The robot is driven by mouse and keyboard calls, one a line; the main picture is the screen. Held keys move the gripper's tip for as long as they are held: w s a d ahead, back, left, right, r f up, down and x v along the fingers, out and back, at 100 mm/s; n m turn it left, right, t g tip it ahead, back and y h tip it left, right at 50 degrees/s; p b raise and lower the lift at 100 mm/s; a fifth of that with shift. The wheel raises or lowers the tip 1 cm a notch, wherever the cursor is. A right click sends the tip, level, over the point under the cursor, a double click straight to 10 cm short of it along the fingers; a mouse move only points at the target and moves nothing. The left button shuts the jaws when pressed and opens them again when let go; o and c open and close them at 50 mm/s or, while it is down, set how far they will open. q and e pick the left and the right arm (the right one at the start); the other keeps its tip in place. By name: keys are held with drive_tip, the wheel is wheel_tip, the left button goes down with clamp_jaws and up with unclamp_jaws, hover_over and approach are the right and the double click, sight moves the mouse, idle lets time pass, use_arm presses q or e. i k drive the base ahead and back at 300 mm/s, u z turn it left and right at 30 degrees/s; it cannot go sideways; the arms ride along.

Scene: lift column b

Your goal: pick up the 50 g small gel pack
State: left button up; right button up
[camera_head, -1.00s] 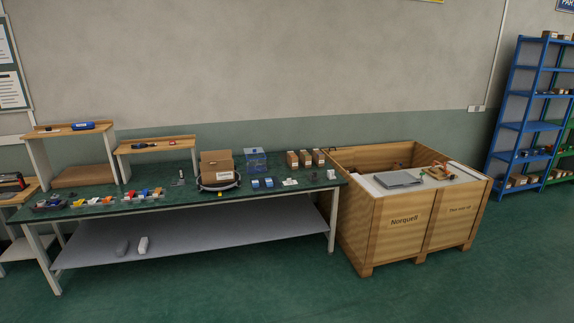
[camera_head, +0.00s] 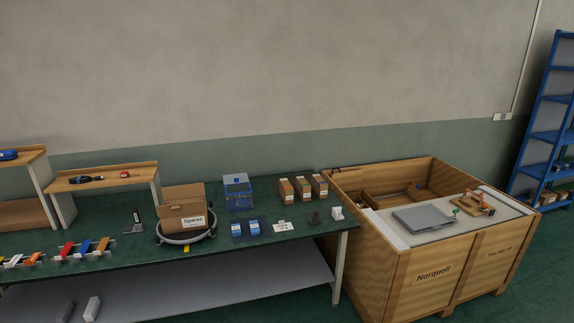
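Two small blue-and-white packs lie side by side on the green table top (camera_head: 110,240), a left one (camera_head: 237,231) and a right one (camera_head: 254,229). They may be gel packs, but I cannot read any weight on them, so I cannot tell which is the 50 g small one. A white card-like piece (camera_head: 283,227) lies to their right. A clear blue box (camera_head: 238,192) stands behind them. Neither of my grippers is in view.
A brown box marked Spares (camera_head: 182,209) stands in a grey ring left of the packs. Several brown cartons (camera_head: 302,187) stand behind right. A wooden crate marked Norquell (camera_head: 440,290) stands beside the table's right end. Coloured clamp-like pieces (camera_head: 67,249) lie at left.

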sight(236, 228)
drive_tip(key=i, duration=0.3)
drive_tip(key=k, duration=0.45)
drive_tip(key=u, duration=0.95)
drive_tip(key=i, duration=1.55)
drive_tip(key=z, duration=0.9)
